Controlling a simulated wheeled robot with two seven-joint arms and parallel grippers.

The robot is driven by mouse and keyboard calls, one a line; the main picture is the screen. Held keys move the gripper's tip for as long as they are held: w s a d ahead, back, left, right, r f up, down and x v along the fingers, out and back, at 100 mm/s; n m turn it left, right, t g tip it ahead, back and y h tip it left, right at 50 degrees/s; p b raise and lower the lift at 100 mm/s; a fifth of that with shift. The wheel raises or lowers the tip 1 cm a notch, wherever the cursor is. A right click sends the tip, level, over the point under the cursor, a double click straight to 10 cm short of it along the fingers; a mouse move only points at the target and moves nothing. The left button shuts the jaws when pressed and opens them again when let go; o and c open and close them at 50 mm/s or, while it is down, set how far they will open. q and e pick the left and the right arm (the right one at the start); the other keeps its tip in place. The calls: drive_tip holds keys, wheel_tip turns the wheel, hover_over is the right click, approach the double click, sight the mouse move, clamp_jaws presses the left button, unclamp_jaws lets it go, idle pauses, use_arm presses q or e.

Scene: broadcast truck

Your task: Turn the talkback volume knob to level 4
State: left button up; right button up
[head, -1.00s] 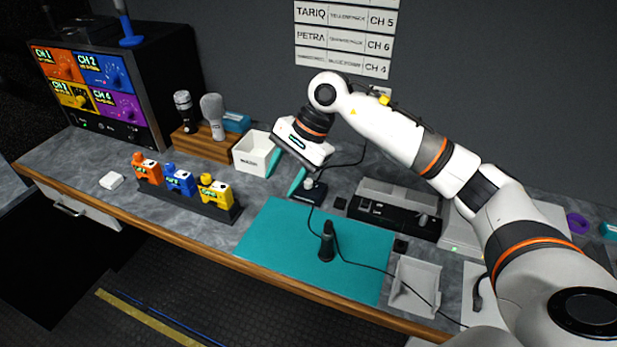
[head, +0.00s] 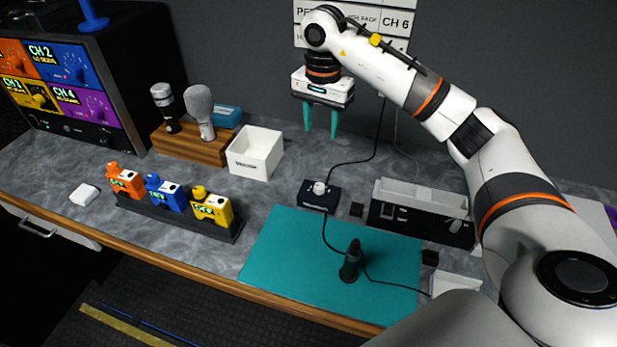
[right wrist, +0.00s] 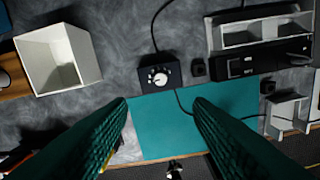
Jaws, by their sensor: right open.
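The talkback box (head: 311,203) is a small dark box with a white knob (head: 319,188) on top, on the grey counter behind the teal mat. In the right wrist view the knob (right wrist: 158,79) shows white with markings around it, too small to read. My right gripper (head: 321,128) points down with its two teal fingers apart and empty. It is above the counter, above and behind the box in the head view, not touching it. In the right wrist view the knob appears just beyond the gap between the fingertips (right wrist: 160,104). My left gripper is not in view.
A white bin (head: 255,158) stands left of the box, and a black device with a grey tray (head: 420,212) stands right. A dark handheld object (head: 351,262) stands on the teal mat (head: 290,270). Cables run from the box. Several coloured packs sit in a rack at the left.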

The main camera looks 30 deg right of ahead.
wheel_tip(320, 180, down, 4)
drive_tip(key=b, duration=0.4)
hover_over(320, 186)
drive_tip(key=shift+f, duration=2.25)
use_arm(q)
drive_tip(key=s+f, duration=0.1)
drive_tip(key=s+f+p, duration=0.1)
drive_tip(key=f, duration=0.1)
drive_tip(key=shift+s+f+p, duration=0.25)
drive_tip(key=shift+p, duration=0.05)
use_arm(e)
wheel_tip(320, 186, down, 9)
drive_tip(key=shift+w+r, duration=0.1)
drive_tip(key=shift+c, duration=0.6)
drive_tip(key=c, duration=0.9)
